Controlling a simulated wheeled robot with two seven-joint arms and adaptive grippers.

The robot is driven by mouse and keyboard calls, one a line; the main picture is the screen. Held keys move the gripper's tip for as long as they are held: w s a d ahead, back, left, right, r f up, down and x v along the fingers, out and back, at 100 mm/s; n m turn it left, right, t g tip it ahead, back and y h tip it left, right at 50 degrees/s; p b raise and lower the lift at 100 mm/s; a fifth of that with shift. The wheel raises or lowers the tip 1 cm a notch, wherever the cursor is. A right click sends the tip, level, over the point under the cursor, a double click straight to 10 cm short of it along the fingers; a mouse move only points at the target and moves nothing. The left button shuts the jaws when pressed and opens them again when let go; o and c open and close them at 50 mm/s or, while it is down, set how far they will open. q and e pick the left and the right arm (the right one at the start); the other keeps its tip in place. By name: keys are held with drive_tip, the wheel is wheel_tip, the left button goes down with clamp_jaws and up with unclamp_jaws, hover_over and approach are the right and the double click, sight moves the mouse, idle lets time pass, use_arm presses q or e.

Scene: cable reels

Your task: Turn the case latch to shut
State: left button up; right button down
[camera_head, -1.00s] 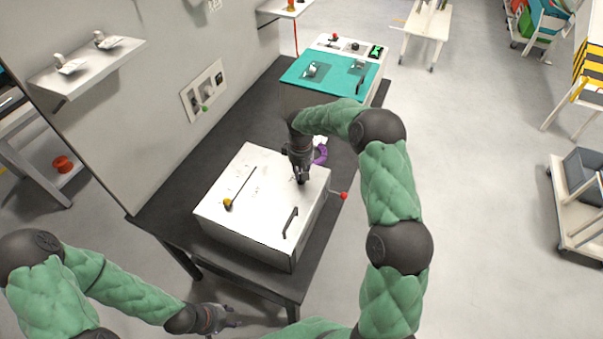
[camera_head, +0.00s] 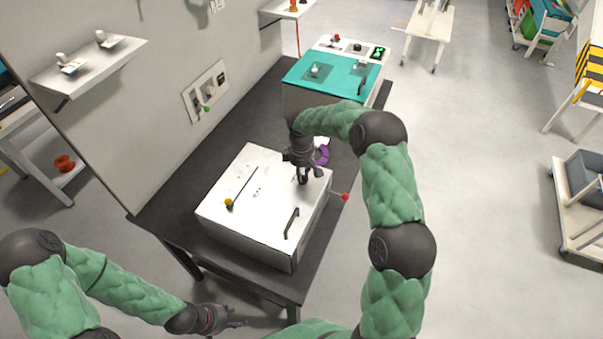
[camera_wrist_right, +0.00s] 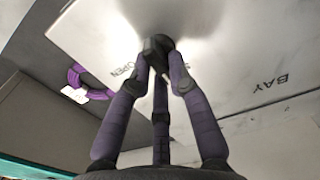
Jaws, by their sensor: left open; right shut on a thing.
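The white case (camera_head: 250,215) stands on the dark table with its lid down. My right gripper (camera_head: 303,178) points down at the far right part of the lid. In the right wrist view its fingers (camera_wrist_right: 160,80) are closed around the dark latch knob (camera_wrist_right: 157,45). The word OPEN is printed beside the knob; other lettering close to it is partly hidden by the fingers. The latch's exact angle cannot be told. My left gripper (camera_head: 236,317) is open and empty, low beyond the table's near edge.
The lid carries a black handle (camera_head: 291,223) and a rod with a yellow knob (camera_head: 229,203). A red-tipped lever (camera_head: 345,197) sticks out at the right side. A purple ring (camera_head: 322,155) lies behind the case, before a teal-topped unit (camera_head: 335,80).

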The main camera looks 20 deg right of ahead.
drive_tip(key=c, duration=1.1)
unclamp_jaws()
drive_tip(key=shift+c, duration=0.2)
wheel_tip(320, 180, up, 12)
